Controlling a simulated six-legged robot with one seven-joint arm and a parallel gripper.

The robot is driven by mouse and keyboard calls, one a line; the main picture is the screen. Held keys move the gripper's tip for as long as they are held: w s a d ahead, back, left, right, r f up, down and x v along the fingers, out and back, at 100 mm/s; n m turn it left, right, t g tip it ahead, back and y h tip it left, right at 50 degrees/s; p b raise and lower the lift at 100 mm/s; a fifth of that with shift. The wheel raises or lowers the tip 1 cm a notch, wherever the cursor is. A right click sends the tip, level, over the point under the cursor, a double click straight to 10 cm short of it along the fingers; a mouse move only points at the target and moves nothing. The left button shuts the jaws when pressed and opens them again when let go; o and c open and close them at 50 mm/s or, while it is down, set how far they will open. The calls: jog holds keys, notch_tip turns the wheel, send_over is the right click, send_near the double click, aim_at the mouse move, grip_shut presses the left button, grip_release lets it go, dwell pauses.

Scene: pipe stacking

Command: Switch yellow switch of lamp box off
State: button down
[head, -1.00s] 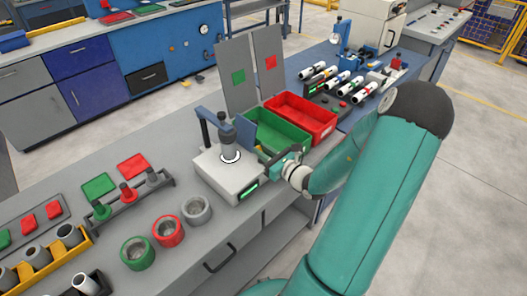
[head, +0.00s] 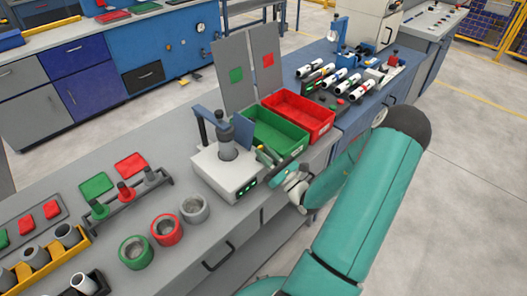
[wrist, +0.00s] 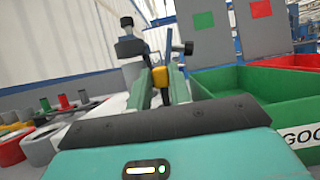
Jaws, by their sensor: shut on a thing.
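The white box (head: 222,172) with a grey upright device on top and green lights on its front stands on the grey bench, and looks like the lamp box. My gripper (head: 265,152) is at the right side of this box, beside the green bin. In the wrist view my gripper (wrist: 160,84) has its two fingers close together around a small yellow piece (wrist: 160,77), which seems to be the yellow switch. The fingers are shut on it. How the yellow piece joins the box is hidden.
The open green bin (head: 297,148) and red bin (head: 324,121) stand close to the right of my gripper, with upright grey panels behind. Green, red and grey rings (head: 194,209) lie on the bench to the left. Several pipes (head: 348,79) lie in a rack farther back.

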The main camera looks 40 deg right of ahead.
jog(key=shift+s+f+t, duration=0.25)
jog(key=shift+s+t, duration=0.1)
jog(key=shift+t, duration=0.75)
jog(key=c, duration=1.3)
grip_release()
jog(key=shift+s+f, duration=0.1)
jog(key=v, duration=1.3)
jog(key=shift+s+f, duration=0.2)
jog(key=shift+s, duration=0.05)
